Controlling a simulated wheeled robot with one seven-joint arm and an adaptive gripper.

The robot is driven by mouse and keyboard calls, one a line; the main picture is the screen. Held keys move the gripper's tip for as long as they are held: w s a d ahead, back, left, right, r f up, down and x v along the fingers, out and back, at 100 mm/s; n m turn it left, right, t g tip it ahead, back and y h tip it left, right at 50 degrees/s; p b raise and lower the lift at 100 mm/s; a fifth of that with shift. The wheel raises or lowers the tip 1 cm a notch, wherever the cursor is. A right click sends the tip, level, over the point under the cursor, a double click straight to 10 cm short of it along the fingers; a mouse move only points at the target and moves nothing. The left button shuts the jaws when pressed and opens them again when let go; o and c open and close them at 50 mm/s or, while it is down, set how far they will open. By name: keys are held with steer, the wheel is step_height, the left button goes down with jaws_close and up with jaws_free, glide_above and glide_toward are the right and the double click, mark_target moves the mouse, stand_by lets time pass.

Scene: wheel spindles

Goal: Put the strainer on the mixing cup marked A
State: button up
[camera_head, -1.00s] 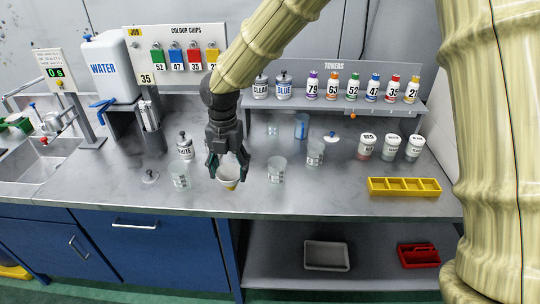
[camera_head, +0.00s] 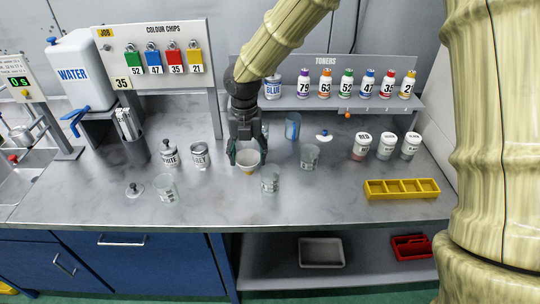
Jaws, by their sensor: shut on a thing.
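My gripper (camera_head: 246,158) is shut on a small pale cone-shaped strainer (camera_head: 249,168) with a yellowish tip. It holds the strainer over the middle of the counter, left of and slightly behind a clear mixing cup (camera_head: 270,179). The strainer looks apart from that cup. Another clear cup (camera_head: 310,157) stands further right and back. A third clear cup (camera_head: 166,190) stands to the left near the front edge. The markings on the cups are too small to read, so I cannot tell which is A.
White and grey cans (camera_head: 200,155) stand left of my gripper. A blue-tinted vessel (camera_head: 292,126) is behind, with a white-and-blue lid-like piece (camera_head: 323,136) beside it. Toner bottles (camera_head: 346,84) line the rear shelf. A yellow compartment tray (camera_head: 401,189) lies at right.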

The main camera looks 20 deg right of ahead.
steer(key=d+f+p, duration=0.3)
steer(key=d+f, duration=0.1)
steer(key=d, duration=0.2)
steer(key=shift+s+d, duration=0.15)
steer(key=shift+d, duration=0.2)
steer(key=shift+f, duration=0.2)
steer(key=o, duration=0.7)
steer(key=shift+r, duration=0.1)
step_height(320, 180, up, 12)
steer(key=shift+r+b, duration=0.1)
steer(key=shift+b, duration=1.1)
